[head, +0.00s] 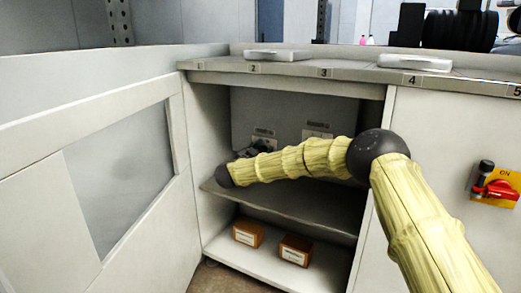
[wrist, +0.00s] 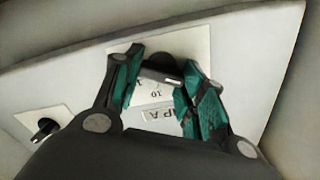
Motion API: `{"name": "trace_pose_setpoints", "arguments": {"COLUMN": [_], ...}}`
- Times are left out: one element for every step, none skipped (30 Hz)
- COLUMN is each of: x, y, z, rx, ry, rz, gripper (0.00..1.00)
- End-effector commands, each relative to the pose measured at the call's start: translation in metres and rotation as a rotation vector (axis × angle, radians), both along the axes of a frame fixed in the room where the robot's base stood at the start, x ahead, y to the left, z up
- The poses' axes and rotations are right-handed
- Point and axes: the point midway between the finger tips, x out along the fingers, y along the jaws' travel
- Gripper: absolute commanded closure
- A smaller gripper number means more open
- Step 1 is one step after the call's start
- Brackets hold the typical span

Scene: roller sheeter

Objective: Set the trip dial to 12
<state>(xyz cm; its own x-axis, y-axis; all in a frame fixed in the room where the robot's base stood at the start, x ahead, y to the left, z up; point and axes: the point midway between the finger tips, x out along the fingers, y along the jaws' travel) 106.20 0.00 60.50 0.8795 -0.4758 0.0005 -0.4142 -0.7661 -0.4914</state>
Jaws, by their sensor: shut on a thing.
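My gripper (wrist: 160,78) is shut on a dark dial knob (wrist: 159,70) in the wrist view, one green-padded finger on each side of it. The knob sits on a white scale plate (wrist: 201,46); a printed 10 shows beside it, upside down. My fingers cover much of the scale, so the setting cannot be read. A second dark knob (wrist: 44,127) on another white plate is at the left, apart from my gripper. In the head view, my arm reaches into the open cabinet, and two small plates (head: 264,132) (head: 317,134) show on its back panel. Their lettering is too small to read.
The cabinet door (head: 30,133) stands open at the left. A metal shelf (head: 300,200) crosses the cabinet below my arm. Two brown boxes (head: 247,233) (head: 295,249) stand on the cabinet floor. A red switch (head: 496,190) is on the front at the right.

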Motion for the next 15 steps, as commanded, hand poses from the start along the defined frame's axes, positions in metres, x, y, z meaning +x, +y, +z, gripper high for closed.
{"name": "trace_pose_setpoints", "arguments": {"x": [-0.0005, -0.0006, -0.0007, -0.0008, -0.0008, -0.0008, -0.0009, -0.0009, -0.001, -0.0011, -0.0011, -0.0012, -0.0012, -0.0012, -0.0012], "y": [0.0005, 0.0006, 0.0004, 0.0005, 0.0004, 0.0002, 0.0, -0.0002, -0.0005, -0.0007, -0.0008, -0.001, -0.0012, -0.0012, -0.0014], "z": [0.0035, 0.0037, 0.0039, 0.0042, 0.0042, 0.0041, 0.0039, 0.0034, 0.0028, 0.0024, 0.002, 0.0015, 0.0014, 0.0013, 0.001], "rx": [0.028, 0.047, 0.076, 0.099, 0.122, 0.156, 0.18, 0.205, 0.239, 0.264, 0.289, 0.323, 0.349, 0.373, 0.407], "ry": [-0.013, -0.024, -0.039, -0.052, -0.064, -0.082, -0.096, -0.108, -0.127, -0.14, -0.154, -0.172, -0.186, -0.199, -0.218], "rz": [0.001, 0.001, 0.001, 0.001, 0.001, 0.001, 0.001, 0.0, 0.0, 0.0, 0.0, -0.001, -0.001, -0.001, 0.0], "gripper": [0.83, 0.83, 0.83, 0.83, 0.83, 0.83, 0.83, 0.83, 0.83, 0.83, 0.83, 0.83, 0.83, 0.83, 0.83]}}
